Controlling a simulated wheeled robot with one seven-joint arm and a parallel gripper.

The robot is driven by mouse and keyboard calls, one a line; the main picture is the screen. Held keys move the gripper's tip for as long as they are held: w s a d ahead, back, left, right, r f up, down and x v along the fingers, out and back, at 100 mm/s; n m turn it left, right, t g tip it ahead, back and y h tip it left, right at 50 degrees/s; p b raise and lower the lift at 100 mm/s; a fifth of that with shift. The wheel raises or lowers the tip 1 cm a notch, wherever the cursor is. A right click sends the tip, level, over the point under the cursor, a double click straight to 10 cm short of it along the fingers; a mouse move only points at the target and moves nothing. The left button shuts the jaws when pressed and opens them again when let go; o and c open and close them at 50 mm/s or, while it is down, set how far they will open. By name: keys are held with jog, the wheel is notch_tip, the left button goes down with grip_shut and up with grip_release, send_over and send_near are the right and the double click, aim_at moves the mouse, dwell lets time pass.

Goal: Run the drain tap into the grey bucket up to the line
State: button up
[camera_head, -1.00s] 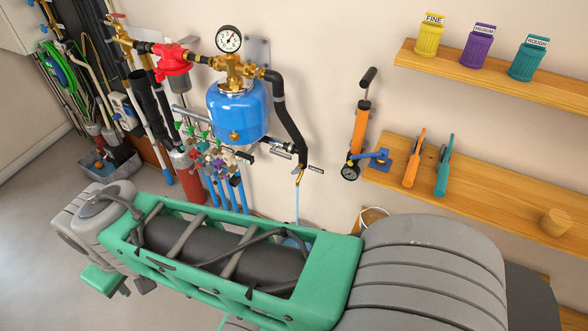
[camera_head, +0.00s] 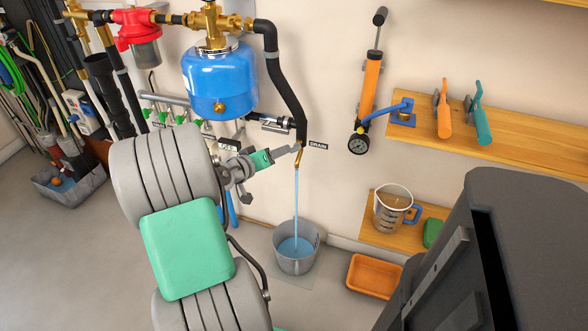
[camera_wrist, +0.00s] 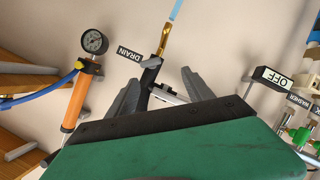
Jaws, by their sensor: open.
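The drain tap (camera_head: 299,158), with a brass spout, hangs on the wall beside the DRAIN label (camera_head: 318,146). A blue stream of water (camera_head: 296,205) runs from it into the grey bucket (camera_head: 297,265) on the floor. Blue water (camera_head: 295,246) shows inside the bucket; I cannot make out the line clearly. My gripper (camera_head: 290,152) is at the tap, left of the spout. In the wrist view, my gripper (camera_wrist: 162,88) is open, with its fingers apart on either side of the tap's black pipe and metal part. Whether they touch it I cannot tell.
A blue tank (camera_head: 218,85) and a black hose (camera_head: 283,90) are above and left of the tap. An orange pump (camera_head: 370,85) hangs to the right. A measuring jug (camera_head: 390,212) stands on a low wooden shelf, near an orange tray (camera_head: 373,276).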

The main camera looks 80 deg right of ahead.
aim_at(294, 147)
jog(key=shift+s+d+f+g, duration=0.15)
jog(key=shift+s+d, duration=0.4)
jog(key=shift+s, duration=0.05)
jog(key=shift+s+d+f+g, duration=0.15)
jog(key=shift+s+d, duration=0.35)
jog(key=shift+s, duration=0.1)
jog(key=b+x, duration=0.1)
jog(key=x, duration=0.5)
jog(key=shift+d, duration=0.3)
grip_shut()
